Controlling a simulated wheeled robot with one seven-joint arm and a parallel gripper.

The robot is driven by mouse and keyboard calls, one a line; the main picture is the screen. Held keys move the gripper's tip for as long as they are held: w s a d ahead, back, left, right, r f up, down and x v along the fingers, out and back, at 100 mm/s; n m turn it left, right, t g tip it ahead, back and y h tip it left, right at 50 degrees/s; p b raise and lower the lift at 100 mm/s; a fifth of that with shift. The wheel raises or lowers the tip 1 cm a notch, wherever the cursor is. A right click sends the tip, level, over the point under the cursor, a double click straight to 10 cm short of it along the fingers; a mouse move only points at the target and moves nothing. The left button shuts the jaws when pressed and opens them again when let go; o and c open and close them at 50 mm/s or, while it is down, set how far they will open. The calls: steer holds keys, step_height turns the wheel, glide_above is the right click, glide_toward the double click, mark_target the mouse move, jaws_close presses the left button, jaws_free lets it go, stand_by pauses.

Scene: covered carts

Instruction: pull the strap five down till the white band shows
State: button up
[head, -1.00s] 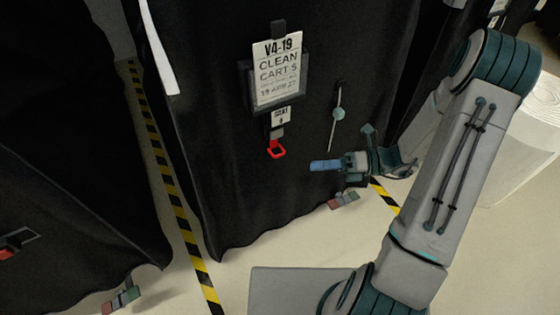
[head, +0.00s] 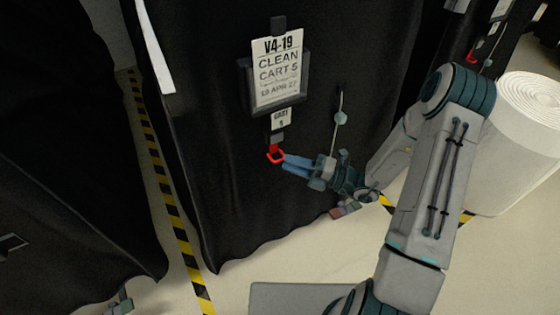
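A red loop (head: 275,156) hangs at the lower end of the strap on the black cover (head: 225,175) of cart 5. A dark buckle (head: 276,137) and a small white tag (head: 281,119) are just above it. No white band can be made out between the buckle and the loop. My gripper (head: 284,163) points left, with its blue fingertips at the right side of the red loop. The fingers look slightly apart. I cannot tell whether they touch the loop or are around it.
A framed sign (head: 277,72) reading "V4-19 CLEAN CART 5" is above the tag. A thin cord with a pale green bead (head: 340,118) hangs to the right. A white roll (head: 520,140) stands at the right. Yellow-black floor tape (head: 170,205) runs along the left.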

mark_target(280, 161)
steer(key=shift+x, duration=1.95)
